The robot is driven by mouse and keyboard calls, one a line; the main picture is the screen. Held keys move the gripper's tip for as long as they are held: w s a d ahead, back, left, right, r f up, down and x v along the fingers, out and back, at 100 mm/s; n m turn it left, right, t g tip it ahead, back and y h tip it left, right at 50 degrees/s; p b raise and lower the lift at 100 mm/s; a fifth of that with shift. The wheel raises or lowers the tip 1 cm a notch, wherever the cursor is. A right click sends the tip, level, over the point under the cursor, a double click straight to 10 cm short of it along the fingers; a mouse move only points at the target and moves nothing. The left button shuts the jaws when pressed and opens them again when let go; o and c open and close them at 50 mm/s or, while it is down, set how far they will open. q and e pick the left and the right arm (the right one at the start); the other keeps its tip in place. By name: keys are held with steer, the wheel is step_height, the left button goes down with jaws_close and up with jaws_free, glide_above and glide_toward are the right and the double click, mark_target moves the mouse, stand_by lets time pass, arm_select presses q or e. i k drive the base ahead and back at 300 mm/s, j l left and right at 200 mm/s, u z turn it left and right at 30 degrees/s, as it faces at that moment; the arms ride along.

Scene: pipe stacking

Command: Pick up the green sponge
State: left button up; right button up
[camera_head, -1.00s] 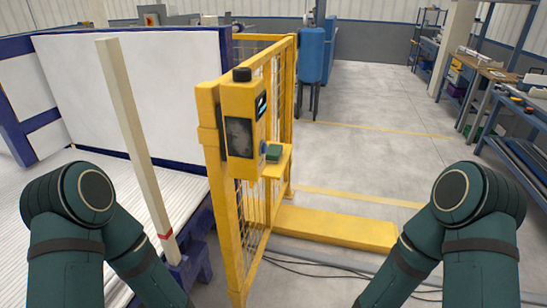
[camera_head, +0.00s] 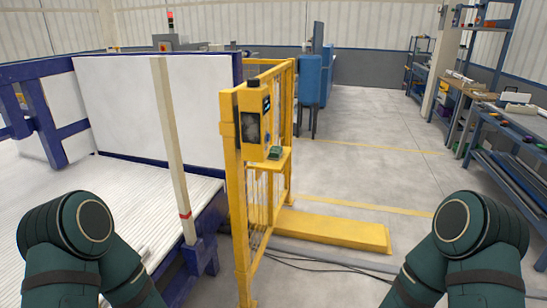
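A small green block, which looks like the green sponge (camera_head: 275,152), sits on a yellow shelf (camera_head: 281,163) beside the yellow control box (camera_head: 254,122) on the fence post. It is small in the picture. My two dark green arms show at the lower left and lower right. Both grippers are out of the picture, so neither is seen near the sponge.
The yellow fence (camera_head: 275,200) stands upright in the middle, with a yellow floor beam (camera_head: 335,231) to its right and dark cables on the floor. A blue-framed white table (camera_head: 130,195) with a pale post (camera_head: 172,130) is on the left. Workbenches (camera_head: 515,130) line the right; open floor lies between.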

mark_target(276, 152)
steer(key=k+u, duration=0.1)
steer(key=u, duration=0.3)
steer(key=k+u, duration=0.1)
steer(key=u, duration=0.3)
steer(key=k+j+u, duration=0.1)
steer(key=u, duration=0.3)
steer(key=i+l+u, duration=0.1)
steer(key=l+u, duration=0.25)
steer(key=i+l+u, duration=0.1)
steer(key=u, duration=0.3)
steer(key=i+l, duration=0.1)
steer(key=l, duration=1.4)
steer(key=i+l, duration=0.15)
steer(key=l, duration=1.35)
steer(key=i, duration=0.05)
